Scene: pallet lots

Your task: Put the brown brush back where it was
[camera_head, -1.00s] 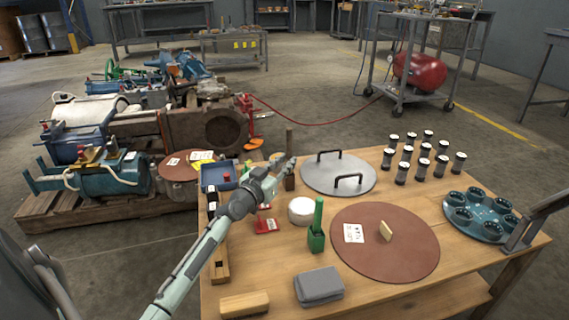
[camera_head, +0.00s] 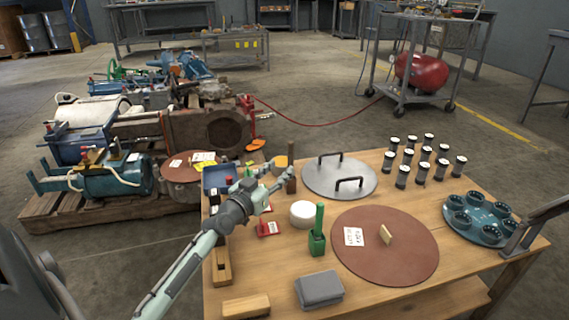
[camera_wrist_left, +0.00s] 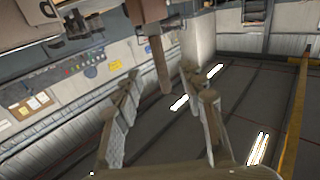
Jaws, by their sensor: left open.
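The brown brush (camera_head: 291,154) stands upright, with its tall handle in a brown holder (camera_head: 291,183) at the table's back left edge. Its lower end is hidden inside the holder. My right gripper is not in view.
A green brush (camera_head: 318,218) in a green holder, a white round tub (camera_head: 303,213) and a red stand (camera_head: 267,228) are close by. A grey lidded disc (camera_head: 335,188) is just right of the brown holder. A brown disc (camera_head: 390,262) lies further forward.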

